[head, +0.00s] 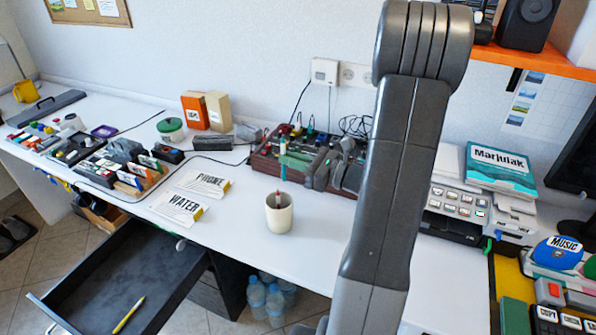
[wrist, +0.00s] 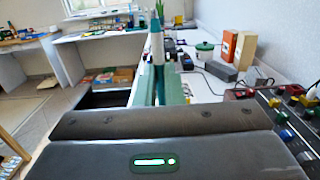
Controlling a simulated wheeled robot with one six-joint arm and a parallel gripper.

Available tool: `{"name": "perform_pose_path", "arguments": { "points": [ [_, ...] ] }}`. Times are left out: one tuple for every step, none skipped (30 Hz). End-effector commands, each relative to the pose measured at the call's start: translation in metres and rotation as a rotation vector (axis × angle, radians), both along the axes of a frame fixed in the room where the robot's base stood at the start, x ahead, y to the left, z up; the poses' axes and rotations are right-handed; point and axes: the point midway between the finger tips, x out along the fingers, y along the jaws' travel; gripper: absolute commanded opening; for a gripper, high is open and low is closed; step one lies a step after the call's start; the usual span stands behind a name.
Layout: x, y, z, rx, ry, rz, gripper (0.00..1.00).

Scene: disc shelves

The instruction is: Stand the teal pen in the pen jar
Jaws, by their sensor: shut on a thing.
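The teal pen (wrist: 157,52) stands upright between my fingers in the wrist view, with a pale band near its upper part. In the head view the teal pen (head: 283,172) shows as a thin upright strip above the jar, its lower end apart from the rim. My gripper (head: 288,160) is shut on the pen; it also shows in the wrist view (wrist: 160,92). The cream pen jar (head: 279,217) stands upright on the white desk below the gripper. A small reddish-tipped thing shows inside its mouth. The jar is not visible in the wrist view.
Cards marked PHONE (head: 204,184) and WATER (head: 179,207) lie left of the jar. A dark red organizer (head: 265,160) stands behind the gripper. A printer (head: 460,208) is at right. An open drawer (head: 125,275) holds a yellow pencil. Desk around the jar is clear.

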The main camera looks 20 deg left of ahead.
Motion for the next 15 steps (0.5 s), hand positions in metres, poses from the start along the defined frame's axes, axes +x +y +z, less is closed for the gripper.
{"name": "perform_pose_path", "arguments": {
  "points": [
    [0.0, 0.0, -0.003, 0.0, 0.0, 0.0, 0.0],
    [0.0, 0.0, -0.004, -0.001, 0.0, 0.0, 0.0],
    [0.0, 0.0, -0.006, -0.001, 0.0, 0.0, 0.0],
    [0.0, 0.0, -0.008, -0.001, 0.0, 0.0, 0.0],
    [0.0, 0.0, -0.01, -0.001, 0.0, 0.0, 0.0],
    [0.0, 0.0, -0.013, -0.002, 0.0, 0.0, 0.0],
    [0.0, 0.0, -0.015, -0.002, 0.0, 0.0, 0.0],
    [0.0, 0.0, -0.017, -0.002, 0.0, 0.0, 0.0],
    [0.0, 0.0, -0.02, -0.002, 0.0, 0.0, 0.0],
    [0.0, 0.0, -0.023, -0.002, 0.0, 0.0, 0.0],
    [0.0, 0.0, -0.025, -0.002, 0.001, 0.0, 0.0],
    [0.0, 0.0, -0.029, -0.002, 0.001, 0.0, 0.0],
    [0.0, 0.0, -0.031, -0.002, 0.001, 0.0, 0.0],
    [0.0, 0.0, -0.034, -0.002, 0.001, 0.0, 0.0],
    [0.0, 0.0, -0.037, -0.002, 0.001, 0.0, 0.0]
  ]
}}
